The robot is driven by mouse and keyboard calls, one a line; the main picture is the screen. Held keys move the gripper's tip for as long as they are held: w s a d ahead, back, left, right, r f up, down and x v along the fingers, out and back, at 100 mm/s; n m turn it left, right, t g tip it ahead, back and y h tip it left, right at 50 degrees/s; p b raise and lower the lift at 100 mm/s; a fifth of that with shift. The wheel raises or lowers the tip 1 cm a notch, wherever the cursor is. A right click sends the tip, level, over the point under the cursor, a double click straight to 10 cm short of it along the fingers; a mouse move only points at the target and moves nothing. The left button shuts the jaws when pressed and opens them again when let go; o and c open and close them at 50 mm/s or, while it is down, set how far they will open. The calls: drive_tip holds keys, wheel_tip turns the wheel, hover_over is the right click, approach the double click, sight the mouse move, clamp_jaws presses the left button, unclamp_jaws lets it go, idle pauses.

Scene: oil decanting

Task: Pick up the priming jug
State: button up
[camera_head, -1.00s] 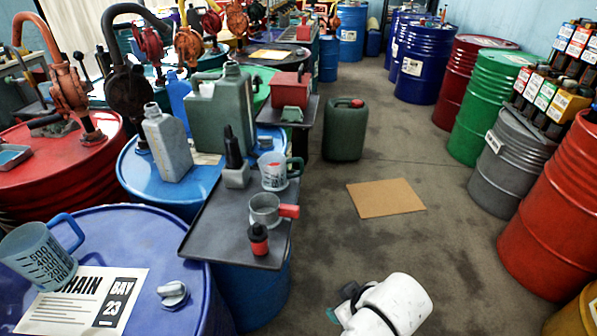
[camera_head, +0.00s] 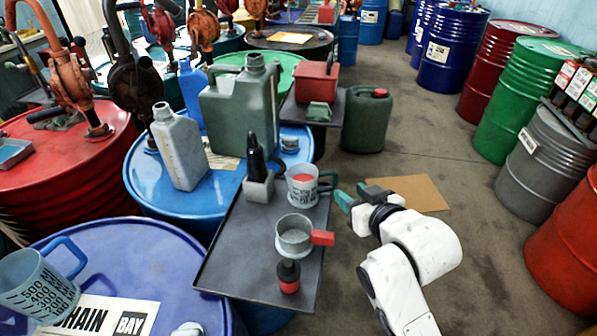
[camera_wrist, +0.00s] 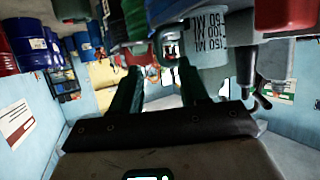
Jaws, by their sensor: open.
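A small clear measuring jug (camera_head: 303,188) with red contents, which looks like the priming jug, stands upright on the dark tray (camera_head: 232,270). Its dark handle points right, toward my gripper. The wrist view shows the marked jug wall (camera_wrist: 207,42) close beyond the two dark fingers of my gripper (camera_wrist: 158,70). A larger blue-tinted jug (camera_head: 38,285) with a blue handle stands on the blue drum at front left.
A grey block with a black spout (camera_head: 257,185) stands left of the jug. Floor with a cardboard sheet (camera_head: 418,192) lies right.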

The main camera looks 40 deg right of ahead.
sight(337, 180)
drive_tip(key=x, duration=0.6)
drive_tip(key=shift+w+d, duration=0.2)
drive_tip(key=shift+w, duration=0.1)
drive_tip(key=shift+p+x, duration=0.45)
drive_tip(key=shift+x, duration=1.75)
drive_tip(key=shift+d, duration=0.1)
drive_tip(key=shift+c, duration=0.3)
clamp_jaws()
drive_tip(key=shift+r, duration=0.1)
